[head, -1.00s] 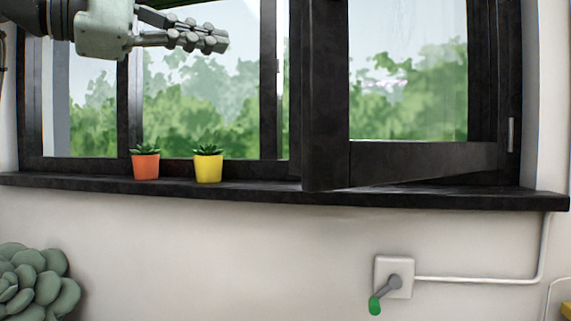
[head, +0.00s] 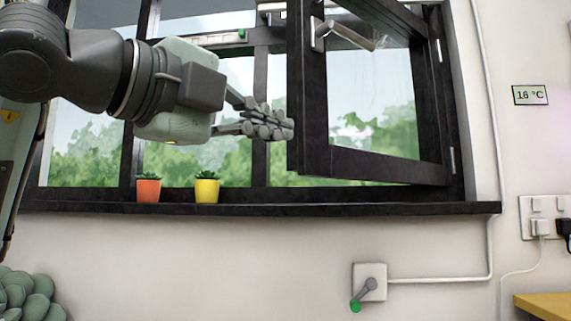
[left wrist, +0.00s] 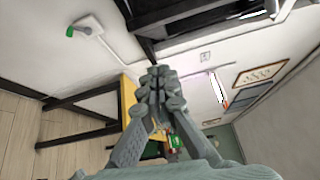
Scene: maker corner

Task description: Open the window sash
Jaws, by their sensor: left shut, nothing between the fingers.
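The window sash (head: 309,110) has a dark frame and a grey lever handle (head: 345,34) near its top. It is hinged on the right and stands partly open, its free left edge swung into the room. My left gripper (head: 282,128) is shut and empty, its fingertips at the sash's free edge in the head view. I cannot tell whether they touch it. The shut fingers also show in the left wrist view (left wrist: 158,90). My right gripper is not in view.
An orange pot (head: 148,190) and a yellow pot (head: 207,190) with plants stand on the dark sill (head: 330,209), left of the sash. A crank with a green knob (head: 362,296) is on the wall below. A yellow table (head: 545,304) is at the lower right.

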